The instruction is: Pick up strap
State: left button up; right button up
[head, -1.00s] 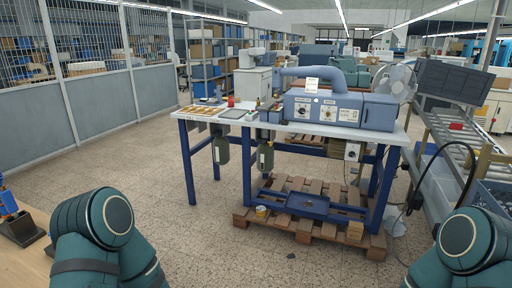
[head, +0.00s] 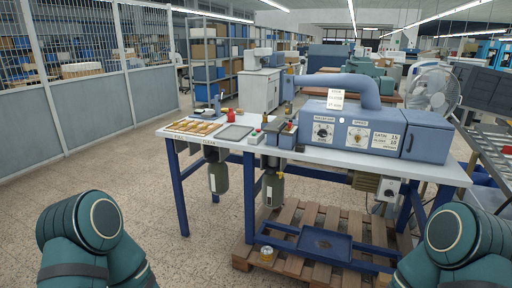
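I cannot make out a strap for certain. Several small tan and brown pieces, which may be straps, lie in a row on a tray (head: 197,127) at the left end of the white-topped table (head: 333,155). Both of my teal arms show only as rounded links at the lower left and lower right corners, well short of the table. Neither gripper is in view.
A blue-grey machine (head: 375,130) with dials stands on the table, and a dark grey flat pad (head: 235,132) lies beside the tray. A wooden pallet (head: 330,218) and a blue tray (head: 325,243) are under the table. The floor (head: 200,255) in front is clear.

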aim_at(195, 127)
jog(key=i+u, duration=0.1)
jog(key=i, duration=0.35)
jog(key=i+l+u, duration=0.1)
jog(key=i, duration=0.35)
jog(key=i+l+u, duration=0.1)
jog(key=i, duration=0.3)
jog(key=i+j+u, duration=0.25)
jog(key=i+u, duration=0.25)
jog(key=i+j+u, duration=0.1)
jog(key=i+u, duration=0.35)
jog(key=i+j+z, duration=1.05)
jog(key=j+z, duration=0.3)
